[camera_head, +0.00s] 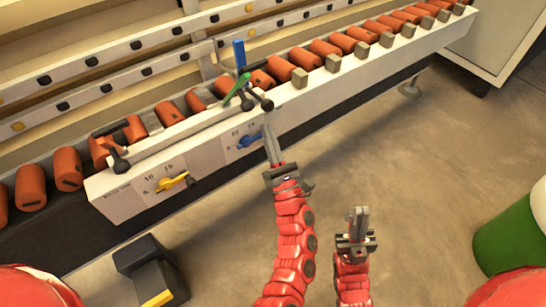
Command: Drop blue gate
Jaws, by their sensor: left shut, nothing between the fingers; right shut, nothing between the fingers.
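The blue gate (239,54) is a narrow blue piece standing upright behind the roller rail of the washer. A green lever (236,91) slants beside its lower end, close to black knobs (260,99). A blue knob (249,140) sits on the front panel. My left gripper (268,132) is shut and empty, its fingertips at the front of the machine, just right of the blue knob and below the black knobs. I cannot tell whether it touches the machine. My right gripper (358,213) is shut and empty over the floor.
Orange rollers (68,168) line the conveyor behind a pale front rail (380,55). A yellow knob (172,182) is on the panel to the left. A black pedal box (150,268) stands on the floor, and a green-and-white object (508,240) is at right. The floor between is clear.

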